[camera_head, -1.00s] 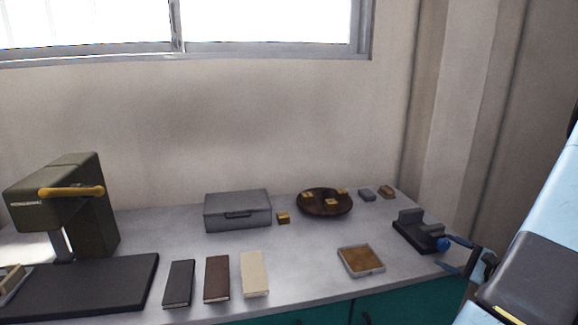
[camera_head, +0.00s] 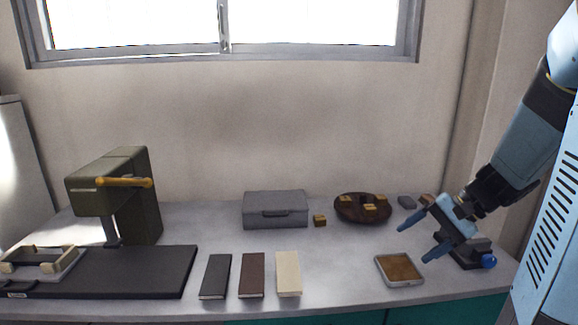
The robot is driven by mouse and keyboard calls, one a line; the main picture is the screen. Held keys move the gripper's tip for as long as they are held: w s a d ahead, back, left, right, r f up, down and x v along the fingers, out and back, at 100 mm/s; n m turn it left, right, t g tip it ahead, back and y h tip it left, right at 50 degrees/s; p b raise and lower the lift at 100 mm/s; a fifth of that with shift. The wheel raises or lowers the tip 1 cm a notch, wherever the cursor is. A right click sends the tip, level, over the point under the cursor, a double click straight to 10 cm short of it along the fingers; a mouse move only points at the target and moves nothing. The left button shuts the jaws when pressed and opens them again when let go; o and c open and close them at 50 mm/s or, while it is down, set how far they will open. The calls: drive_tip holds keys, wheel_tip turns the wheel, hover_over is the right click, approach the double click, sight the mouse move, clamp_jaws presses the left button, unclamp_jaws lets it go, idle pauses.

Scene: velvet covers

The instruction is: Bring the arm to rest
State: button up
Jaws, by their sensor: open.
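My gripper (camera_head: 413,241) is on the right side of the view, at the end of my blue and black arm. Its two blue fingers are spread apart with nothing between them. It is above the right part of the table, up and to the right of a small tray with a brown pad (camera_head: 399,268). It partly covers a dark vise-like device with a blue knob (camera_head: 488,261).
The grey table (camera_head: 335,268) holds three books, black (camera_head: 215,276), brown (camera_head: 252,274) and cream (camera_head: 288,273). Behind are a grey case (camera_head: 275,210) and a round brown dish (camera_head: 350,213) with small blocks. An olive press (camera_head: 140,190) stands left beside a black mat (camera_head: 160,270).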

drive_tip(key=s+a+r+n+t+h, duration=0.3)
drive_tip(key=s+a+r+n+h, duration=0.2)
drive_tip(key=s+r, duration=0.6)
drive_tip(key=n+h, duration=0.2)
drive_tip(key=h, duration=0.1)
drive_tip(key=shift+a, duration=0.2)
